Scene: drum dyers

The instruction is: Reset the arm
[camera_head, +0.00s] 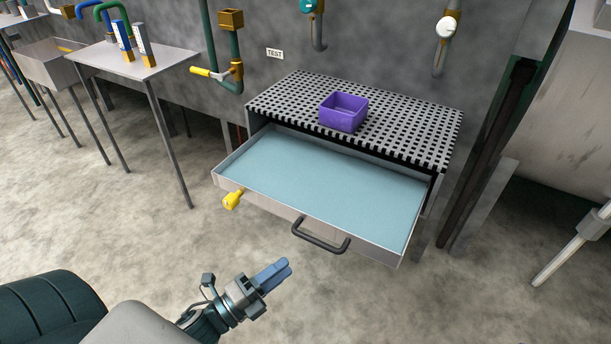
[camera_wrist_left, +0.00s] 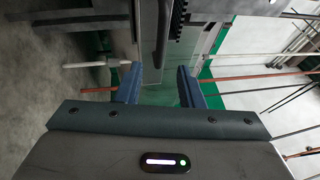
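My left arm comes in at the bottom left of the head view. Its gripper (camera_head: 277,272) is in front of the open drawer (camera_head: 225,183), apart from the black handle (camera_head: 320,236). In the left wrist view the two blue fingers of the left gripper (camera_wrist_left: 158,78) stand apart with nothing held between them. My right gripper is out of view.
The drawer is pulled out under a perforated top (camera_head: 415,128) that bears a purple bin (camera_head: 342,112). A yellow knob (camera_head: 233,199) sticks out at the drawer's left. A grey table (camera_head: 165,62) stands at the left. The floor before the drawer is clear.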

